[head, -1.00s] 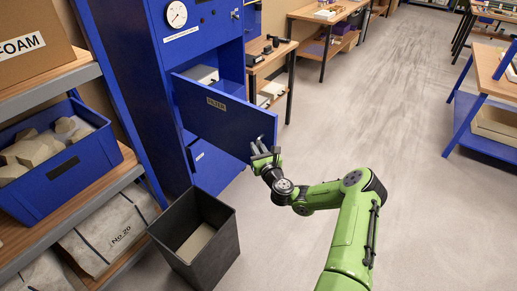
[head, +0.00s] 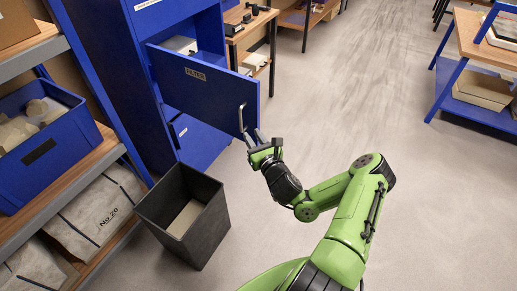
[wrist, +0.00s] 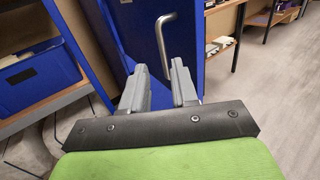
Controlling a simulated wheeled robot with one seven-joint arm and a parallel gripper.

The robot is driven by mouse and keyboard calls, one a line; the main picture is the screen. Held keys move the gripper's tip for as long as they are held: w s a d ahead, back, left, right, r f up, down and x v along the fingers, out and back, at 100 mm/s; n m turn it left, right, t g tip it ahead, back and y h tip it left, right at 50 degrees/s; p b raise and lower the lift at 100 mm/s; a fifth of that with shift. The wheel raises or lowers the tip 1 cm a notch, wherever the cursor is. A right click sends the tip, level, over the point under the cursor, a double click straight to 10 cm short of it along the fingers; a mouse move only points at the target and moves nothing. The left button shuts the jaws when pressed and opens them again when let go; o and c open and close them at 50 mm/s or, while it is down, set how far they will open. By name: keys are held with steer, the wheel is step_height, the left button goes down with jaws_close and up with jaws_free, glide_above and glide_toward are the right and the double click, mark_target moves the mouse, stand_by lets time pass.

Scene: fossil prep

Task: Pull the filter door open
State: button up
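The blue filter door (head: 190,85), with a label plate near its upper edge, stands swung well open from the blue cabinet (head: 108,75). Its grey bar handle (head: 242,118) is near the free edge. My gripper (head: 257,136) is just below the handle in the head view. In the wrist view, the fingers of my gripper (wrist: 160,80) are apart with a gap between them. The handle (wrist: 160,42) rises beyond the fingertips there, its lower end near the right finger. I cannot tell whether they touch.
A dark open bin (head: 185,215) stands on the floor below the door. Shelves with a blue crate (head: 40,150) and sacks (head: 95,215) are at the left. A wooden bench (head: 250,30) stands behind the door. The floor to the right (head: 330,110) is clear.

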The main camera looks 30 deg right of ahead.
steer(key=s, duration=0.4)
steer(key=shift+s+a, duration=0.1)
steer(key=shift+a, duration=0.15)
steer(key=s+a+r+n+g+y, duration=0.1)
steer(key=a+r+n+g+y, duration=0.2)
steer(key=a+n+y, duration=0.55)
steer(key=s+a+r+n+g+y, duration=0.15)
steer(key=a+n+y, duration=0.35)
steer(key=a+n, duration=0.65)
steer(key=s+a+f+n+g+h, duration=0.2)
steer(key=s+a+n+g, duration=0.4)
steer(key=n+g, duration=0.4)
steer(key=s+d+r+n+t+h, duration=0.1)
steer(key=s+d+r+n+h, duration=0.2)
steer(key=s+d+r+h, duration=0.2)
steer(key=s+d+r+n+t+h, duration=0.1)
steer(key=s+d+r+n+h, duration=0.3)
steer(key=s+r, duration=0.4)
steer(key=s+d+h, duration=0.1)
steer(key=s+d, duration=0.1)
steer(key=s, duration=0.1)
steer(key=shift+s+d+r, duration=0.35)
steer(key=shift+d+r, duration=0.05)
